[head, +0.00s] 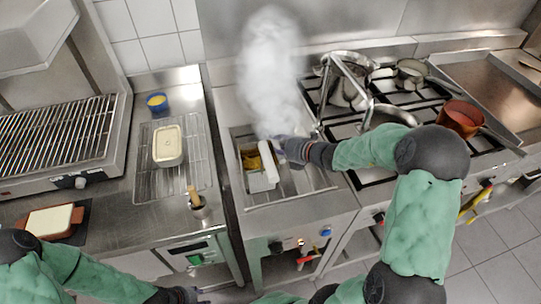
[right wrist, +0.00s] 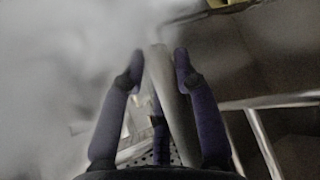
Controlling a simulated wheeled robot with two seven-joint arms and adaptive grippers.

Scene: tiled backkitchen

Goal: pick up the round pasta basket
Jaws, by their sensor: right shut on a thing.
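My right gripper (head: 280,148) reaches in from the right over the sunken cooker well, under rising steam. Steam blurs what the handle joins, and the basket's round body does not show clearly. A pale piece (head: 265,168) and some yellow content (head: 250,159) show in the well beside the gripper. My left gripper (head: 185,294) is low at the bottom edge, away from the well; its fingers are too unclear to judge.
A red pot (head: 461,117) stands farther right.

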